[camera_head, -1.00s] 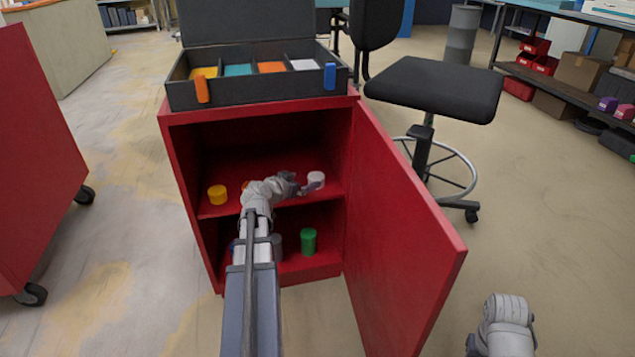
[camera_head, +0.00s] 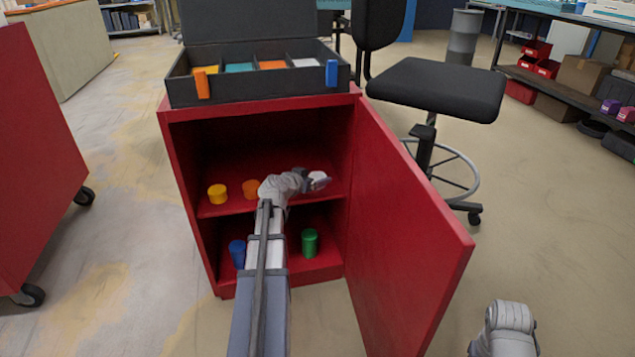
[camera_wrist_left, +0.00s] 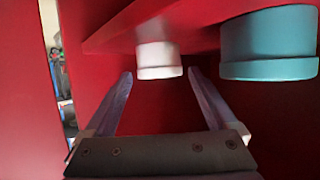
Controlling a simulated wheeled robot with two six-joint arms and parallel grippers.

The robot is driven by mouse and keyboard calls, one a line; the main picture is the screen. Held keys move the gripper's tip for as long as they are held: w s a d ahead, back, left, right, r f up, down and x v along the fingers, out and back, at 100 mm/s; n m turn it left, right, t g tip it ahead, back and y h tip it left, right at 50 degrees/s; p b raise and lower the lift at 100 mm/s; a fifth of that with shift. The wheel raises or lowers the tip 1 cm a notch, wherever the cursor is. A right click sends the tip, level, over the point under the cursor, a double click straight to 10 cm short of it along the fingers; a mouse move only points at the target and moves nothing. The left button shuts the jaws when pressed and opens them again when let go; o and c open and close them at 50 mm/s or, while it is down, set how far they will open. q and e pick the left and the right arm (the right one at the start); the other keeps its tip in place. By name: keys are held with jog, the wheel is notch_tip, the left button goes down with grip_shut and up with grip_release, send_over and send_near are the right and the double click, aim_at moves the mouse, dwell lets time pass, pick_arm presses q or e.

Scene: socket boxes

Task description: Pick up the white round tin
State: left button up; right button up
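The white round tin (camera_head: 319,177) stands on the cabinet's upper shelf at the right, partly covered by my left gripper (camera_head: 314,182). In the left wrist view, the white tin (camera_wrist_left: 158,58) shows between and just beyond the two fingertips of my open left gripper (camera_wrist_left: 160,78). There is a gap on both sides, and I see no contact. A teal tin (camera_wrist_left: 268,45) stands beside the white one in the wrist view; my arm hides it in the head view. My right gripper is out of view.
A yellow tin (camera_head: 217,194) and an orange tin (camera_head: 251,189) share the upper shelf (camera_head: 230,208). Blue (camera_head: 237,254) and green (camera_head: 309,243) tins stand below. The open red door (camera_head: 410,225) bounds the right side. A divided box (camera_head: 270,97) sits on top.

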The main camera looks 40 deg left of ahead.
pick_arm(q)
jog(key=c, duration=1.3)
notch_tip(320, 180, up, 10)
jog(key=p, duration=1)
